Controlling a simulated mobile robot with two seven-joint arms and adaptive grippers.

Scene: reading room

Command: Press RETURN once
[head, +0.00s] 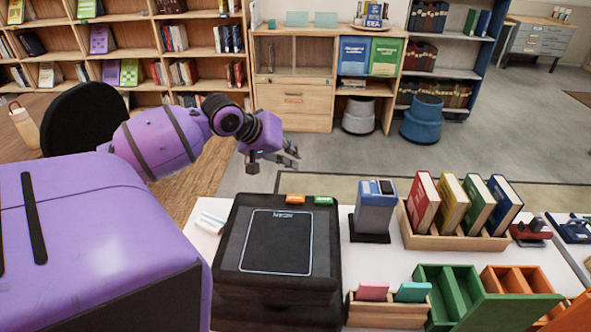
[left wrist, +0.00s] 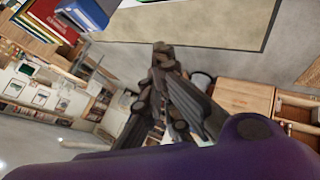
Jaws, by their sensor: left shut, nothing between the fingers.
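A dark scanner box (head: 277,240) with a framed pad marked SCAN stands on the white table. An orange button (head: 295,199) and a green button (head: 323,201) sit side by side on its far edge. I cannot read a RETURN label on either. My left gripper (head: 291,156) is shut and empty, in the air beyond and above the two buttons, touching neither. Its dark fingers also show in the left wrist view (left wrist: 161,58), where the buttons are not seen. My right gripper is not in view.
A blue-grey device (head: 376,207) stands right of the scanner, beside a wooden rack (head: 455,239) of coloured books. Green (head: 434,292) and orange trays and a small card box (head: 386,312) are nearer. A white object (head: 211,222) lies left of the scanner. Shelves stand behind.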

